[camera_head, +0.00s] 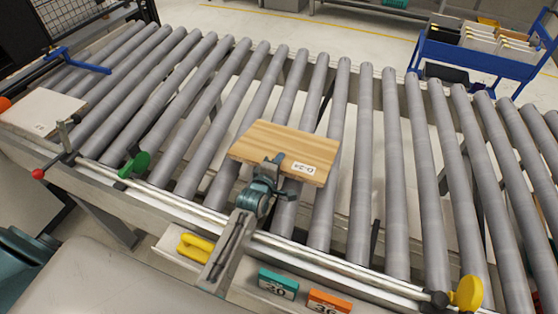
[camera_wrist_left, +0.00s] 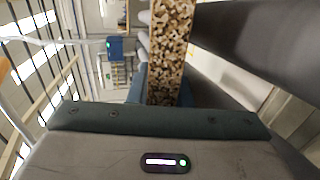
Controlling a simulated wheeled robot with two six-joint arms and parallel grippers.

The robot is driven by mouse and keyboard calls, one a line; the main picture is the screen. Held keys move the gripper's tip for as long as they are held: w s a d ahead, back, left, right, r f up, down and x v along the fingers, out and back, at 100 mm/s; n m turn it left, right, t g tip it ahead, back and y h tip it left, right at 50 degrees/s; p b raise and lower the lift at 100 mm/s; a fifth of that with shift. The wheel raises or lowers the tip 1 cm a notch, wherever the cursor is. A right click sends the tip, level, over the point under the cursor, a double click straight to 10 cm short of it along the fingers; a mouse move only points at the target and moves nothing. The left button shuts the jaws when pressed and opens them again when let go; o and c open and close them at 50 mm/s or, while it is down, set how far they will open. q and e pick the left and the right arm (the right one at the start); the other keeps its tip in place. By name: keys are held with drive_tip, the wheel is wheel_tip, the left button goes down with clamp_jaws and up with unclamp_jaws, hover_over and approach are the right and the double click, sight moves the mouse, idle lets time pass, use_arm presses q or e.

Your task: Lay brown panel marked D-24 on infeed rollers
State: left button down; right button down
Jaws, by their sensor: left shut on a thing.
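The brown wood-grain panel marked D-24 (camera_head: 275,145) is over the middle of the infeed rollers (camera_head: 225,110), its label at the near right corner. My left gripper (camera_head: 268,170) is shut on the panel's near edge. I cannot tell whether the panel touches the rollers or is slightly above them. In the left wrist view, the panel's speckled edge (camera_wrist_left: 170,45) runs up from my gripper, with grey rollers (camera_wrist_left: 250,35) to the right. My right gripper is not in view.
A pale panel (camera_head: 42,112) lies at the left end. A metal rail (camera_head: 330,262) runs along the near side, with a green knob (camera_head: 135,165) and a yellow knob (camera_head: 467,292). Yellow (camera_head: 195,247), teal (camera_head: 278,283) and orange (camera_head: 328,301) items sit below it. A blue cart (camera_head: 480,60) stands behind.

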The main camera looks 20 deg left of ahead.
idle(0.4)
use_arm(q)
drive_tip(key=c, duration=1.2)
unclamp_jaws()
drive_tip(key=shift+c, duration=0.2)
drive_tip(key=o, duration=0.3)
drive_tip(key=shift+f, duration=0.2)
drive_tip(key=o, duration=0.7)
drive_tip(key=shift+o, duration=0.2)
drive_tip(key=shift+r, duration=0.1)
